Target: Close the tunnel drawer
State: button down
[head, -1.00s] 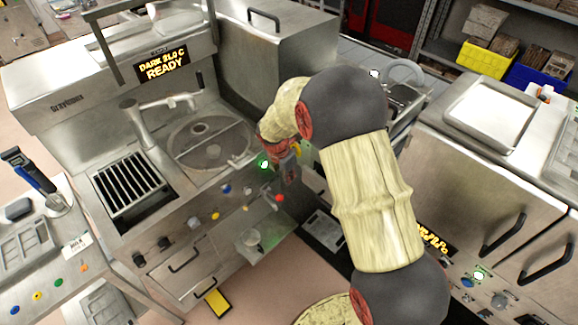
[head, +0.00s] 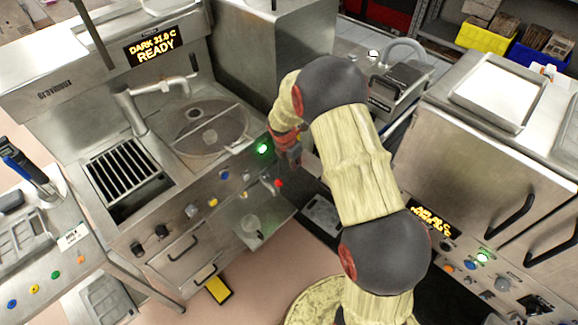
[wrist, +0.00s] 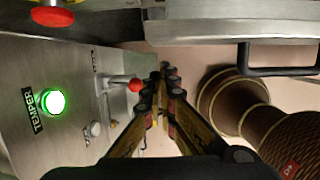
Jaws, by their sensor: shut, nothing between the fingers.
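My gripper (head: 290,155) is shut and empty. It hangs in front of the left machine's control panel, near the green-lit button and the red-knobbed lever. In the wrist view its fingers (wrist: 163,75) meet close to the lever's red ball. A steel front with a dark bar handle (wrist: 280,58) shows at upper right in the wrist view, apart from the fingers; it may be the tunnel drawer. My arm hides much of that area in the head view, so I cannot tell how far any drawer stands out.
The left machine (head: 70,75) has a READY display and a lit TEMPER button (wrist: 54,101). A red knob (wrist: 53,17) juts out nearby. A steel cabinet (head: 470,165) with dark handles stands on the right. Pinkish floor (head: 265,285) is open in front of the left machine.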

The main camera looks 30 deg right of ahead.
aim_at(306, 155)
jog(key=shift+w+d, duration=0.2)
jog(key=shift+d, duration=0.5)
jog(key=d+p, duration=0.1)
jog(key=w+d+p, duration=0.1)
jog(key=d, duration=0.1)
jog(key=d+p, duration=0.1)
jog(key=d, duration=0.1)
jog(key=shift+w, duration=0.4)
jog(key=shift+a, duration=0.1)
